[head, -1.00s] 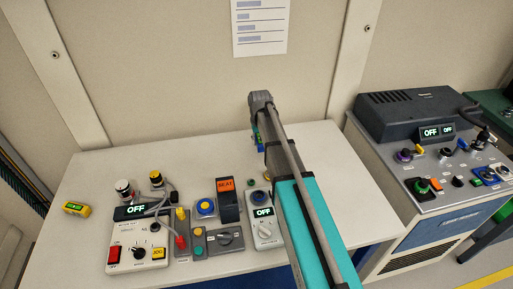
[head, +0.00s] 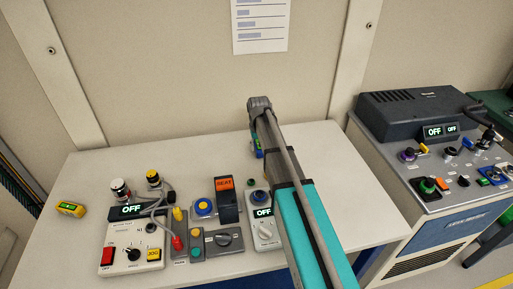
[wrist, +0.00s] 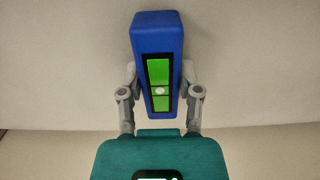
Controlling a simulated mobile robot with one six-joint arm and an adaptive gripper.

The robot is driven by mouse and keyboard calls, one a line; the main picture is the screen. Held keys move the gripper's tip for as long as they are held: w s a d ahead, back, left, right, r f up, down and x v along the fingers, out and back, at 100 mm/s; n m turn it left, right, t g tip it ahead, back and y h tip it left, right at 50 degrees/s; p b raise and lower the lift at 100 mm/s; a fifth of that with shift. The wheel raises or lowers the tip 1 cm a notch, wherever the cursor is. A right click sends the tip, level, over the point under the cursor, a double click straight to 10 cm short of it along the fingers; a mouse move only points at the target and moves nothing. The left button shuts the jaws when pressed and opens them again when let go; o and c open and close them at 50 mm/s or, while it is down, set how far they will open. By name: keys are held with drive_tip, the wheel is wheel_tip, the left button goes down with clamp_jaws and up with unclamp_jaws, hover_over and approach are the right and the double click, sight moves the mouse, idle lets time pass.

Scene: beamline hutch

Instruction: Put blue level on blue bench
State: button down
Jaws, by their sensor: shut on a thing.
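My gripper (wrist: 158,78) is shut on the blue level (wrist: 142,38), a blue block with a green vial window, with a finger on each side. In the head view a small part of the blue level (head: 257,149) shows beside my arm's end, over the far part of the bench. The bench (head: 345,205) has a pale top, with blue showing below its front edge. My arm hides part of the bench. I cannot tell whether the level touches the top.
A yellow level (head: 71,209) lies at the bench's left. A control box (head: 133,236), an orange-labelled unit (head: 226,199) and a meter (head: 263,228) stand along the front. A console (head: 430,165) stands at the right. The back left and right of the bench top are clear.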

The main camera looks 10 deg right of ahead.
drive_tip(key=shift+f, duration=0.15)
drive_tip(key=shift+c, duration=1.5)
unclamp_jaws()
wheel_tip(320, 180, up, 12)
drive_tip(key=p, duration=1.2)
drive_tip(key=shift+s, duration=0.1)
drive_tip(key=s, duration=2.4)
drive_tip(key=shift+a, duration=0.25)
